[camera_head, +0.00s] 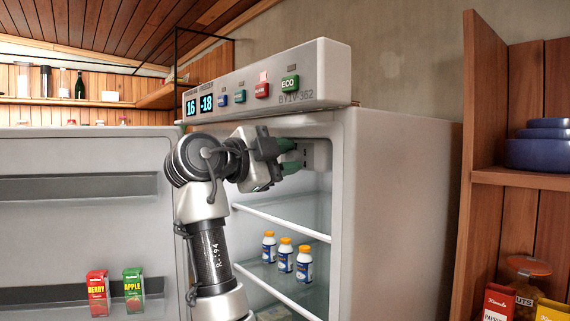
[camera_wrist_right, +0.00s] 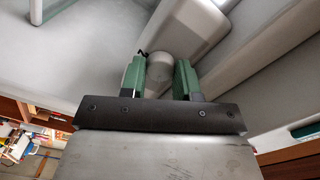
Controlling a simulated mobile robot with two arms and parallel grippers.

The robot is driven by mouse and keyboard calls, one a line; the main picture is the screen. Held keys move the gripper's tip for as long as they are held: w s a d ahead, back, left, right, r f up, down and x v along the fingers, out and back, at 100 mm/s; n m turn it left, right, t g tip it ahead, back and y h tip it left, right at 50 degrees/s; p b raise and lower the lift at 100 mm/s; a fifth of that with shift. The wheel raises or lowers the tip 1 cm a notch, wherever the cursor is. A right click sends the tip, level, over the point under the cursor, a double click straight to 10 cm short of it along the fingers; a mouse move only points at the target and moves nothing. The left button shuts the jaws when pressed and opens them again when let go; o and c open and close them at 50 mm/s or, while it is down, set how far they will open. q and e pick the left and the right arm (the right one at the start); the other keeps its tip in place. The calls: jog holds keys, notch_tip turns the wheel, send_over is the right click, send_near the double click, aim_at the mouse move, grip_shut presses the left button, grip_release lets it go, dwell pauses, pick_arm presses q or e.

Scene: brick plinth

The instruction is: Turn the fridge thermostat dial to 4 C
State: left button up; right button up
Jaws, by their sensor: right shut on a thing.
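The fridge (camera_head: 410,200) stands open, its door (camera_head: 80,235) swung to the left. My right gripper (camera_head: 292,157) reaches inside, near the top of the compartment. It is shut on the thermostat dial (camera_wrist_right: 162,72), a round grey knob seen between the green fingers in the right wrist view. The dial's housing (camera_head: 318,154) shows just right of the fingers. In the head view the gripper hides the dial, and I cannot read its setting. The blue display (camera_head: 191,106) on the top panel reads 16. The one beside it (camera_head: 206,103) reads -18. My left gripper is out of view.
The top panel carries several coloured buttons, including a red one (camera_head: 262,90) and a green ECO one (camera_head: 290,83). Small white bottles (camera_head: 285,258) stand on a glass shelf below my arm. Red (camera_head: 97,293) and green (camera_head: 133,290) cartons stand in the door.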

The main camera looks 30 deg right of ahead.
jog(key=m+b, duration=0.1)
jog(key=m, duration=0.4)
jog(key=shift+f+m, duration=0.1)
jog(key=shift+m, duration=0.3)
jog(key=m, duration=0.5)
jog(key=shift+m+b, duration=0.3)
jog(key=shift+b, duration=0.05)
jog(key=shift+f, duration=0.1)
jog(key=o, duration=0.9)
